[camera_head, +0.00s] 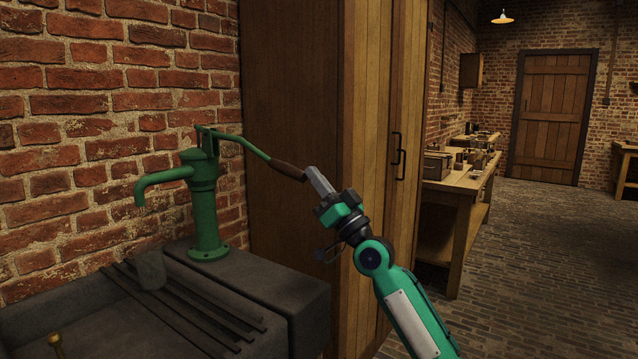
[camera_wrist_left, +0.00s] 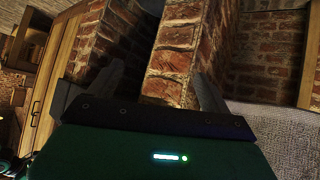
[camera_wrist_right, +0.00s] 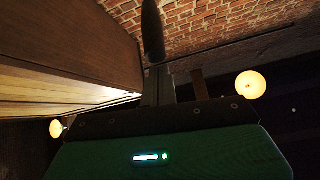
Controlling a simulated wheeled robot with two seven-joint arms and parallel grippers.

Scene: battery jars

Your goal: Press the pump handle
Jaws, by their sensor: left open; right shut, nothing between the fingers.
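The green hand pump (camera_head: 204,200) stands on the stone sink's ledge by the brick wall, its spout to the left. Its handle (camera_head: 245,145) slopes down to the right and ends in a brown grip (camera_head: 288,170). My right gripper (camera_head: 310,173) is shut and empty, its fingertips at the grip's end; whether they touch I cannot tell. In the right wrist view the dark grip (camera_wrist_right: 153,32) shows just beyond the shut fingers (camera_wrist_right: 158,75). My left gripper (camera_wrist_left: 163,84) shows only in its wrist view, open and empty, with brickwork beyond its fingers.
A grey cup (camera_head: 150,268) stands on slats (camera_head: 195,305) over the stone sink (camera_head: 285,290), below the spout. A tall wooden cupboard (camera_head: 295,80) rises close behind the handle and my right arm. A workbench (camera_head: 462,185) stands farther right; the brick floor (camera_head: 545,255) there is clear.

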